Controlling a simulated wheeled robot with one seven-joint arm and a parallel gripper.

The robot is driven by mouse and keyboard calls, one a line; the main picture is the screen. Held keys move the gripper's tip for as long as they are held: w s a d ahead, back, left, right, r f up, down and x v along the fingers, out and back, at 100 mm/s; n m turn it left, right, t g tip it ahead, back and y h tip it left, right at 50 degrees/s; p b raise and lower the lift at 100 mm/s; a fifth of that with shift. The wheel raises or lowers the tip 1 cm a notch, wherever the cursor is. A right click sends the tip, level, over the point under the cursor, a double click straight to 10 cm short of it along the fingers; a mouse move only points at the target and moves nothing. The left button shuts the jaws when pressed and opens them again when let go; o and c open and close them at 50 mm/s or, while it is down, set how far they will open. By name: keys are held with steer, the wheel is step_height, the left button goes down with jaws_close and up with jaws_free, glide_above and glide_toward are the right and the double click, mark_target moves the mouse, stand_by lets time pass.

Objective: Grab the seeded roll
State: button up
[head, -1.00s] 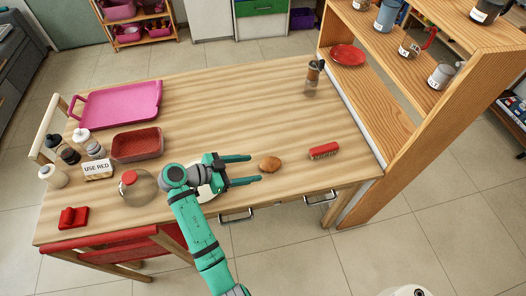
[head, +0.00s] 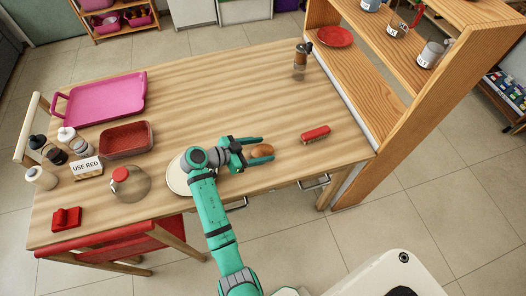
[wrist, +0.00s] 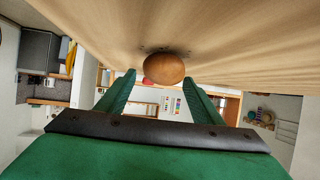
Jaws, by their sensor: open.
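The seeded roll (head: 262,151) is a small brown bun on the wooden table near its front edge. My gripper (head: 256,153) is open, low over the table, with its two green fingers pointing right. In the head view the roll sits at the fingers, roughly between them. In the wrist view the roll (wrist: 164,68) shows just past the fingertips, centred between the two fingers (wrist: 158,84). I cannot tell whether either finger touches it.
A red brush-like item (head: 315,134) lies right of the roll. A white plate (head: 177,178) is partly hidden behind my arm. A glass jar with a red lid (head: 131,184), a red tray (head: 126,140) and a pink tray (head: 106,98) stand left. A pepper mill (head: 301,61) stands at the back right.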

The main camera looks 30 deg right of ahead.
steer(key=shift+d+f, duration=0.25)
steer(key=shift+d, duration=0.25)
steer(key=c, duration=1.2)
steer(key=shift+o, duration=0.2)
